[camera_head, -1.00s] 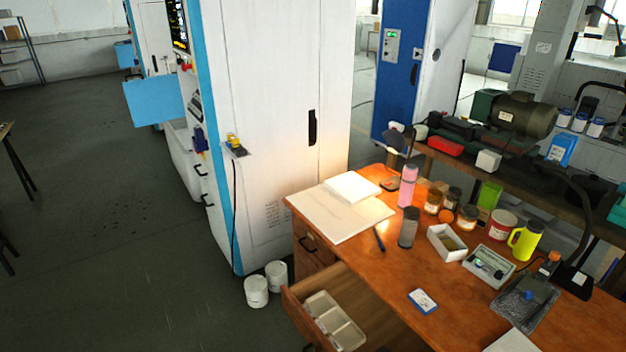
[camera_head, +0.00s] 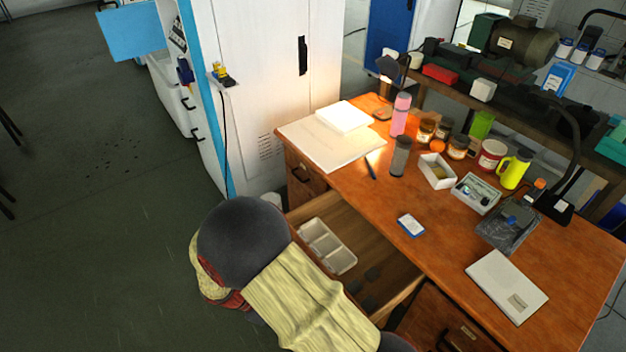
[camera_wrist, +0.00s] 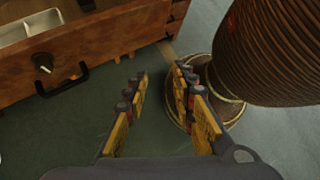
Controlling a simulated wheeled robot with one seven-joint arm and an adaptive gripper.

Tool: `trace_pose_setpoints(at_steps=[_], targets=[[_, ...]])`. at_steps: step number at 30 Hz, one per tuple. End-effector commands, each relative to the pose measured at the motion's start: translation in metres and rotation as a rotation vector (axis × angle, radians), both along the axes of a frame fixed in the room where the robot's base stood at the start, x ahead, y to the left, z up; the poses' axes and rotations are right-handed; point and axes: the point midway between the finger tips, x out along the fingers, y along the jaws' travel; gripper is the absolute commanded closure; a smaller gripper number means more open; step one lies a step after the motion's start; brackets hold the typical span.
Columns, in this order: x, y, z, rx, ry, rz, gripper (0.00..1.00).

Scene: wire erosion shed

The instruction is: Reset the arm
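My gripper (camera_wrist: 160,75) shows in the wrist view with its two yellow-and-dark fingers apart and nothing between them. It is above the dark green floor, in front of the desk. In the head view my arm, with a dark round joint and a pale yellow link, reaches in at the lower middle; my gripper cannot be made out there. The open wooden drawer (camera_head: 378,262) is just beyond my arm and holds a pale divided tray (camera_head: 327,246). In the wrist view the wooden drawer front (camera_wrist: 105,52) has a black handle (camera_wrist: 63,80) and is apart from the fingers.
The desk (camera_head: 430,265) carries a pink bottle (camera_head: 400,115), a grey cylinder (camera_head: 400,157), jars, a yellow-green mug (camera_head: 514,170), a blue-and-white box (camera_head: 411,225) and a closed laptop-like slab (camera_head: 506,286). A white cabinet (camera_head: 262,90) stands behind. Floor at left is clear.

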Motion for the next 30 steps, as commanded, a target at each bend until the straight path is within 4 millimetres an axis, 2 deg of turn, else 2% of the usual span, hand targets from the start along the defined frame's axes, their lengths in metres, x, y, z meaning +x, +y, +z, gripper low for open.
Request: trace_pose_setpoints(at_steps=[1, 3, 15, 24, 30], targets=[[0.001, -0.005, 0.018, 0.041, -0.042, -0.079, 0.74], [-0.001, -0.011, 0.039, 0.094, -0.099, -0.190, 0.74], [-0.012, -0.055, 0.151, 0.362, -0.374, -0.771, 0.74], [-0.027, -0.097, 0.223, 0.551, -0.540, -1.125, 0.74], [-0.040, -0.127, 0.264, 0.681, -0.644, -1.295, 0.74]])
